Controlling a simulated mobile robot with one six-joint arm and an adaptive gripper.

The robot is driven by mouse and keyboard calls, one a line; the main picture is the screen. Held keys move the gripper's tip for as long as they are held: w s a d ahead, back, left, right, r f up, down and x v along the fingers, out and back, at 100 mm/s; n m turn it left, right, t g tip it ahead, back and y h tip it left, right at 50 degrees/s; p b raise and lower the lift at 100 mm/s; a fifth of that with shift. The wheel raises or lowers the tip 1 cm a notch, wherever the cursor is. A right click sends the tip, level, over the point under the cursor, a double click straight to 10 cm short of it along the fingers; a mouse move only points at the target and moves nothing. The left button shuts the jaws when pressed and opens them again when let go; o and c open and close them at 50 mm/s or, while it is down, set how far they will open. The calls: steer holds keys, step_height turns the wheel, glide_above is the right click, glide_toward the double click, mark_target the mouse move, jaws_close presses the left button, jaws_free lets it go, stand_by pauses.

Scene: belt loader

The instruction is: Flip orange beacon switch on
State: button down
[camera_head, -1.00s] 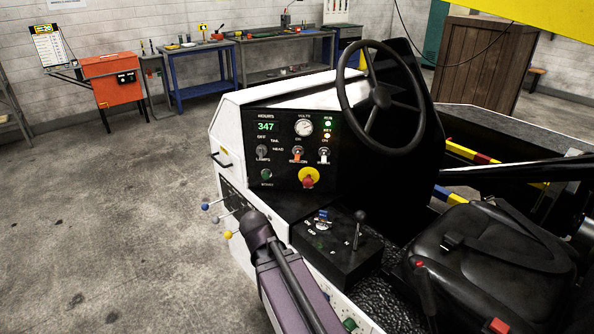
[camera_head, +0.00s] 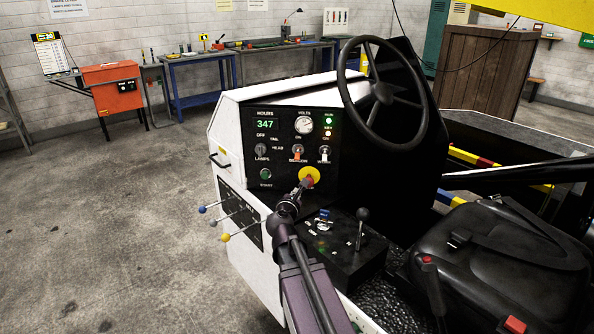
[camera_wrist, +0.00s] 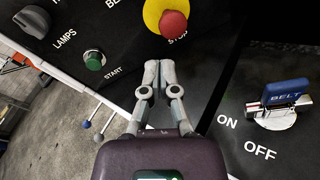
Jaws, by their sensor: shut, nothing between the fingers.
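The orange beacon switch (camera_head: 297,153) is on the black dash panel (camera_head: 328,125), above the word BEACON, with a white switch to its right. Its exact lever position is too small to tell. My gripper (camera_head: 306,184) is shut and empty, in front of the lower panel near the red stop button (camera_head: 309,182) on its yellow ring. In the wrist view my gripper (camera_wrist: 159,64) points up at the panel, with the red stop button (camera_wrist: 174,24) just beyond its tips. The beacon switch is out of the wrist view; only the start of its label shows at the top.
The green start button (camera_wrist: 94,60) and lamps knob (camera_wrist: 32,22) are left of my gripper. A steering wheel (camera_head: 346,93) stands right of the panel. Coloured levers (camera_head: 226,237) stick out lower left.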

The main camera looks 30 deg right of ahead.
mark_target(298, 167)
steer(key=n, duration=0.2)
steer(key=w+n+t, duration=0.1)
steer(key=n, duration=0.1)
steer(key=w+r+n+t+b, duration=0.1)
steer(key=n, duration=0.1)
steer(key=shift+y, duration=0.4)
steer(key=shift+d, duration=0.1)
steer(key=x, duration=1)
steer(key=shift+w+r, duration=0.15)
steer(key=shift+s+r+p, duration=0.25)
steer(key=shift+r+p, duration=0.2)
steer(key=shift+p, duration=0.05)
steer(key=shift+s+a+r+p, duration=0.2)
steer(key=shift+s+r+p, duration=0.05)
steer(key=shift+r+p, duration=0.45)
steer(key=shift+s+a+r+p, duration=0.2)
steer(key=shift+a+r+p, duration=0.05)
steer(key=shift+r+p, duration=0.4)
steer(key=shift+a+r+p, duration=0.15)
steer(key=shift+a+p, duration=0.05)
steer(key=shift+p, duration=0.1)
